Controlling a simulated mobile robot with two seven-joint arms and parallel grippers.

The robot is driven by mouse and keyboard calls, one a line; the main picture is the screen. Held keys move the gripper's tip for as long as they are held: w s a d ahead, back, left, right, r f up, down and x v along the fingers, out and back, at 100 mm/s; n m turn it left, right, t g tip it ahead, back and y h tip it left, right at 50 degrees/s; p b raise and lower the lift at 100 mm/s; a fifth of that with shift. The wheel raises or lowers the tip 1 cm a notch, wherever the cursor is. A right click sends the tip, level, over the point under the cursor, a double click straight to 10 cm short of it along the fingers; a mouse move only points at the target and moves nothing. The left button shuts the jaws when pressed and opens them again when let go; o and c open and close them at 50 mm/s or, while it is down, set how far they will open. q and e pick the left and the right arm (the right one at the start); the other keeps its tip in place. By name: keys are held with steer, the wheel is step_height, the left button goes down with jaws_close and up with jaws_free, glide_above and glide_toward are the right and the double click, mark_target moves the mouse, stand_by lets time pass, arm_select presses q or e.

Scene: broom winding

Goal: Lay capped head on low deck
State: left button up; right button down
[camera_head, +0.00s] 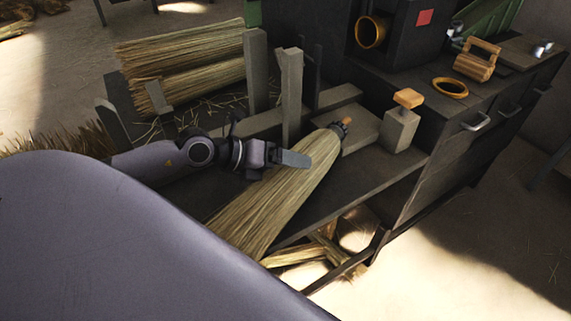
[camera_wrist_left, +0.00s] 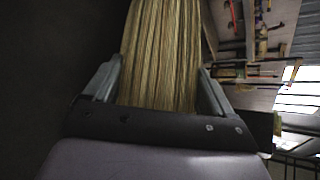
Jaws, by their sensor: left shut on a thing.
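The low deck (camera_head: 372,178) is a dark grey board behind and under the bundle. I cannot tell whether the bundle touches it. The straw's lower end reaches past my arm link in the foreground. My right gripper is out of view.
Upright grey posts (camera_head: 291,95) stand just behind the bundle. A grey block with an orange top (camera_head: 403,120) stands right of the cap. More straw bundles (camera_head: 185,60) lie at the back left. The dark cabinet top holds a ring (camera_head: 450,88) and a wooden-handled tool (camera_head: 477,62).

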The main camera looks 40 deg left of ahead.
arm_select(q)
steer(key=o, duration=1.1)
steer(key=shift+f, duration=0.15)
steer(key=shift+r, duration=0.25)
steer(key=p+v, duration=0.3)
steer(key=v, duration=0.9)
steer(key=shift+p, duration=0.3)
